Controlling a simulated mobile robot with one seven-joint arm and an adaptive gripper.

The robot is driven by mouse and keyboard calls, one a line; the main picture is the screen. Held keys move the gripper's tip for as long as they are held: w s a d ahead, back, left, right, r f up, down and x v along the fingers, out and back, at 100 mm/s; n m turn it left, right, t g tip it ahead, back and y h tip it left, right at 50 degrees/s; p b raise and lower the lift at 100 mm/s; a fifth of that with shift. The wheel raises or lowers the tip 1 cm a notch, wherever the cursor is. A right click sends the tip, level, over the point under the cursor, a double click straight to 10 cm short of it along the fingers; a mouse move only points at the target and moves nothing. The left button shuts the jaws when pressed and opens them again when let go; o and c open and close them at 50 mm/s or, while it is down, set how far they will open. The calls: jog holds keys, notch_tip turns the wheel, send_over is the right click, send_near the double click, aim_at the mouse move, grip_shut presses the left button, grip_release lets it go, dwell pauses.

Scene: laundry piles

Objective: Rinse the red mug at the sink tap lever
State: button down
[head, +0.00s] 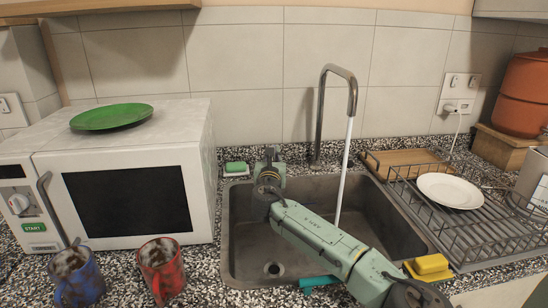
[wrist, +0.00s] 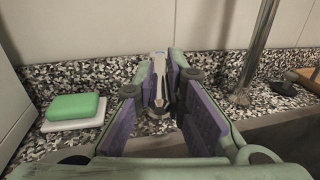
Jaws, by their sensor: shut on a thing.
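The red mug (head: 162,268) stands on the speckled counter left of the sink, apart from my gripper. It looks dark and soiled inside. My gripper (head: 269,168) is at the sink's back left rim, left of the tap (head: 321,110). The tap's post (wrist: 255,55) rises to the right. A white water stream (head: 345,170) runs from the spout into the sink (head: 232,240).
A blue mug (head: 77,280) stands left of the red one, before the microwave (head: 130,140). A green soap (head: 235,167) lies behind the sink. A yellow sponge (head: 431,264) and a dish rack (head: 462,240) with a white plate (head: 450,190) are at right.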

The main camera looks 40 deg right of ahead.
jog(key=c, duration=1.6)
grip_release()
jog(key=shift+c, duration=0.2)
jog(key=v, duration=1.2)
